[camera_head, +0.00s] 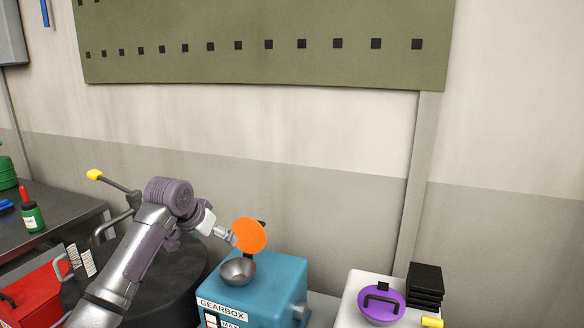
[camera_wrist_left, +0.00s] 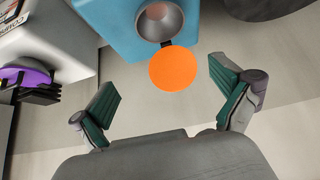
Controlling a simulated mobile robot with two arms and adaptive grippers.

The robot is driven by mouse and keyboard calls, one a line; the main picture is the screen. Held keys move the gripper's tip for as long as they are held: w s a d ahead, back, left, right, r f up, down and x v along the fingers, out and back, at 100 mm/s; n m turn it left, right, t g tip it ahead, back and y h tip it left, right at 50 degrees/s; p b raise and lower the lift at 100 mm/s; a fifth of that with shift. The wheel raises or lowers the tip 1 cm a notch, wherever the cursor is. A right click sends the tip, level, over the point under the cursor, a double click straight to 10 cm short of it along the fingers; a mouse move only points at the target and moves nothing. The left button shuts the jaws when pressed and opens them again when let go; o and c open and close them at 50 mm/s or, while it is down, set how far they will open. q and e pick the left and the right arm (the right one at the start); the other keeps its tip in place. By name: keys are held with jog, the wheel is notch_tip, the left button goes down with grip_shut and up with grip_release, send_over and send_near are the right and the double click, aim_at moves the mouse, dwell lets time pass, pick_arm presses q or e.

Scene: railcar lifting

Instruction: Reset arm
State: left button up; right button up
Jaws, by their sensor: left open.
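My left arm comes in from the lower left in the head view. Its gripper (camera_head: 254,239) is above the blue gearbox (camera_head: 276,285), partly hidden by a flat orange disc (camera_head: 249,235). In the left wrist view the two green-padded fingers (camera_wrist_left: 165,82) stand wide apart, with nothing gripped. The orange disc (camera_wrist_left: 173,67) shows between and beyond the fingertips. A grey metal funnel (camera_head: 238,271) sits on top of the gearbox; it also shows at the top of the wrist view (camera_wrist_left: 160,22). My right gripper is not in view.
A dark drum (camera_head: 168,290) stands left of the gearbox. A metal bench (camera_head: 60,205) with a green bottle (camera_head: 33,218) is at left. At right, a white container (camera_head: 352,290) has a purple lid (camera_head: 381,304) beside black stacked blocks (camera_head: 426,284). The wall behind is clear at arm height.

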pick_arm(q)
jog(key=s+d+f+g, duration=0.1)
jog(key=s+d+f, duration=0.1)
jog(key=s+f, duration=0.8)
jog(key=s+d+f+g, duration=0.1)
jog(key=s+d+f, duration=0.2)
jog(key=s+f, duration=0.7)
jog(key=s+a+f+n+g+y, duration=0.1)
jog(key=s+a+f, duration=0.2)
jog(key=s, duration=1)
jog(key=s+a+f+n+y, duration=0.1)
jog(key=s+a+f, duration=0.15)
jog(key=s, duration=1.15)
notch_tip(320, 180, down, 27)
jog(key=s+g+b, duration=0.1)
jog(key=g, duration=0.1)
jog(key=s+a+f+b, duration=0.1)
jog(key=s+a+f, duration=0.2)
jog(key=s+f, duration=1.3)
jog(key=shift+s+a+f+g, duration=0.2)
jog(key=shift+s+f+g, duration=0.15)
jog(key=shift+f, duration=0.2)
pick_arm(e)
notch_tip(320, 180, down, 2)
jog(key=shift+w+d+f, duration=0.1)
